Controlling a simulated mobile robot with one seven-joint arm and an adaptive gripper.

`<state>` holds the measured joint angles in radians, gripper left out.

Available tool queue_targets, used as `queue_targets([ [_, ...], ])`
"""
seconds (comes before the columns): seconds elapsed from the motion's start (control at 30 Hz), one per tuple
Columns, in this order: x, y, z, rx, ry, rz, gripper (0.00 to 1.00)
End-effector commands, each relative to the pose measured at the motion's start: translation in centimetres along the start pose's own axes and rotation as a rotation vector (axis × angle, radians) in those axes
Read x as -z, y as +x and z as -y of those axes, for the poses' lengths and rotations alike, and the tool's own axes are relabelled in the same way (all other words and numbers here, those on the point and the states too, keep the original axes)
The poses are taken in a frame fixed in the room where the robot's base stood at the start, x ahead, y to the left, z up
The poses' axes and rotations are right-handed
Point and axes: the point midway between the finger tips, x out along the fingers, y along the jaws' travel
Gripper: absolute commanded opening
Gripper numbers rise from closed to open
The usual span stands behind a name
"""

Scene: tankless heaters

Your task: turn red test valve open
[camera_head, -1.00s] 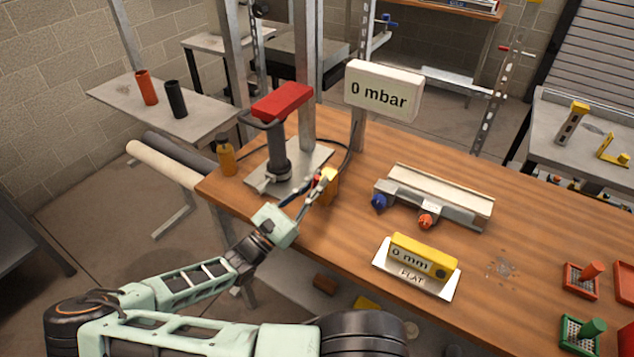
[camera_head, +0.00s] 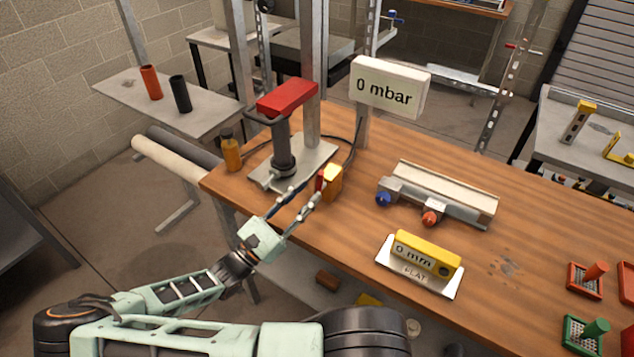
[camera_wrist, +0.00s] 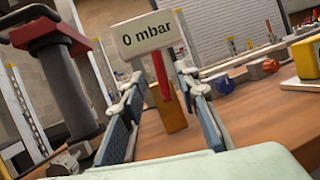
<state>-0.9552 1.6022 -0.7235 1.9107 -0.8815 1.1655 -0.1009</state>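The red test valve lever (camera_head: 320,181) is on a yellow-brass block (camera_head: 333,184) at the table's front left edge, beside the pump base. In the wrist view the red lever (camera_wrist: 160,74) stands upright, slightly tilted, in front of the brass block (camera_wrist: 171,116). My gripper (camera_head: 302,198) is just short of the valve, at its lower left, with nothing held. In the wrist view my gripper (camera_wrist: 162,88) is open, with blue-padded fingers left and right of the lever in the picture. A gap shows between each finger and the lever. The display (camera_head: 390,88) reads 0 mbar.
A rail with blue (camera_head: 383,199) and red (camera_head: 430,219) knobs lies to the right. A yellow 0 mm gauge (camera_head: 427,254) sits in front of it.

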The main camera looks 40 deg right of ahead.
Motion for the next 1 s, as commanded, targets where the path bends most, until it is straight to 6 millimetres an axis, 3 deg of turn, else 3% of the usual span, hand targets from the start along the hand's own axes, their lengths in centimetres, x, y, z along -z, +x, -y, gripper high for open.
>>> queue_targets([
  [0.1,0.1,-2.6,-0.1,-0.001,0.002,-0.003,0.29],
  [0.33,0.0,-5.7,0.0,0.000,0.000,-0.001,0.29],
  [1.0,-0.1,-6.3,0.1,0.010,0.008,-0.006,0.29],
])
